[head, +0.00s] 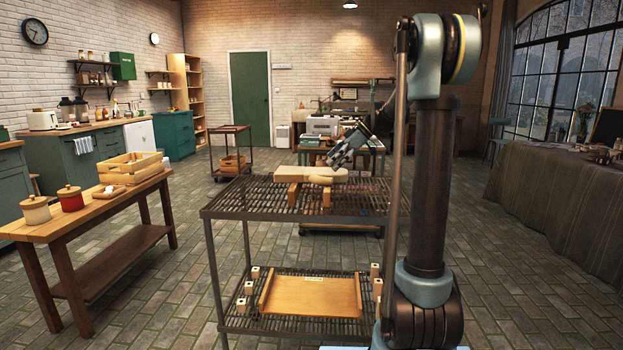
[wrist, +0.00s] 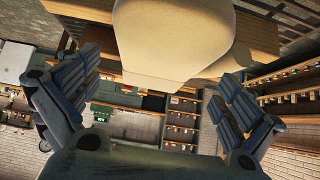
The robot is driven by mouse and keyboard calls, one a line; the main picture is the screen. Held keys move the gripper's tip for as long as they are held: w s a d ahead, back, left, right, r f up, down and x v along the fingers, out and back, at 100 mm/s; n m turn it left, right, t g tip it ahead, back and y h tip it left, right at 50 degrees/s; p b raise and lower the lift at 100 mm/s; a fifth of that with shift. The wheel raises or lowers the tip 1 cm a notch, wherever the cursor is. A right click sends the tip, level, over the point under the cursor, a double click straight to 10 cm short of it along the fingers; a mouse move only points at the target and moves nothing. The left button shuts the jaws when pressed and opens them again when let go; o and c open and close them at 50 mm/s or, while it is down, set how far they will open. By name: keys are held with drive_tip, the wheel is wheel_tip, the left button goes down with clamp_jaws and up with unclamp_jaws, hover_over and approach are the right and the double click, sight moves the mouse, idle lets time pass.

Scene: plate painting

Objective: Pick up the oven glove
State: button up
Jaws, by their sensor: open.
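The oven glove (head: 324,174) is cream and lies flat on wooden supports (head: 294,192) on the top shelf of a dark metal rack. My gripper (head: 336,160) is just above and behind it in the head view, tilted down to the left. The fingers are open and apart from the glove. How far the glove reaches in depth between them I cannot tell.
The rack's top shelf (head: 235,203) is bare around the supports. A wooden board (head: 312,295) lies on its lower shelf. A wooden table (head: 70,222) with a crate (head: 131,168) and two jars stands at left. A cluttered bench stands behind the rack.

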sight(319, 171)
drive_tip(key=shift+x, duration=3)
drive_tip(key=shift+s+a+r, duration=0.1)
drive_tip(key=shift+a+r, duration=0.1)
drive_tip(key=c, duration=0.9)
drive_tip(key=shift+c, duration=0.2)
wheel_tip(319, 171, up, 10)
